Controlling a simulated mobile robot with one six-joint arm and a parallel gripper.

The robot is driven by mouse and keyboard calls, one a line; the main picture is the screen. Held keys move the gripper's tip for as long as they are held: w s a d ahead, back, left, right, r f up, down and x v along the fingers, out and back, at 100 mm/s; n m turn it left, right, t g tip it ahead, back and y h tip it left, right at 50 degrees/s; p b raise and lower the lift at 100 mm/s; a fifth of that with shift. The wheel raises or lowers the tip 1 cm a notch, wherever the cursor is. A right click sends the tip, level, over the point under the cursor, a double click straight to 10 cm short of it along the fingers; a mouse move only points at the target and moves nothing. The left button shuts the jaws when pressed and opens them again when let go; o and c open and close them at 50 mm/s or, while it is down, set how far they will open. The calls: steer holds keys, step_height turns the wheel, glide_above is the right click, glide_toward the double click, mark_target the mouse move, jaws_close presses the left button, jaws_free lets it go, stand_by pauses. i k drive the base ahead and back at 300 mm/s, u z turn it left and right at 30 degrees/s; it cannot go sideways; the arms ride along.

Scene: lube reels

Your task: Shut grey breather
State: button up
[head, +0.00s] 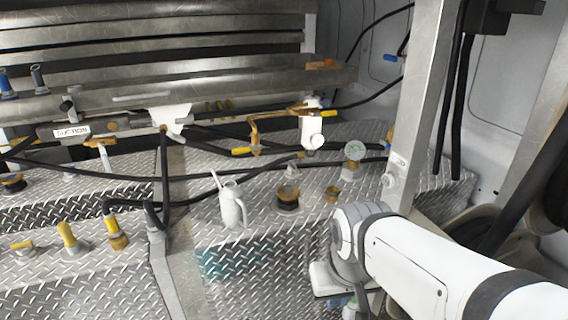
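I cannot tell for sure which part is the grey breather. A small grey cone-shaped fitting (292,166) stands on the diamond-plate deck, behind a brass-topped dark fitting (288,197). A dark grey upright cap (38,78) stands at the upper left, beside a blue one (4,80). Whether either is open or shut is too small to tell. My white arm comes in from the lower right. My gripper (340,293) is at the bottom, right of centre, mostly hidden by my wrist, in front of and apart from these fittings. Its fingers do not show clearly.
A white-grey oil can (232,206) stands on the deck left of my wrist. Yellow-handled valves (68,238) are at the lower left. Black hoses (120,177) cross the deck.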

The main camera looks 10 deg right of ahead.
mark_target(292, 167)
steer(key=u, duration=0.05)
steer(key=k, duration=0.15)
steer(key=z, duration=2.15)
steer(key=k, duration=1.25)
steer(key=u, duration=1.3)
steer(key=i, duration=1.65)
steer(key=u, duration=0.05)
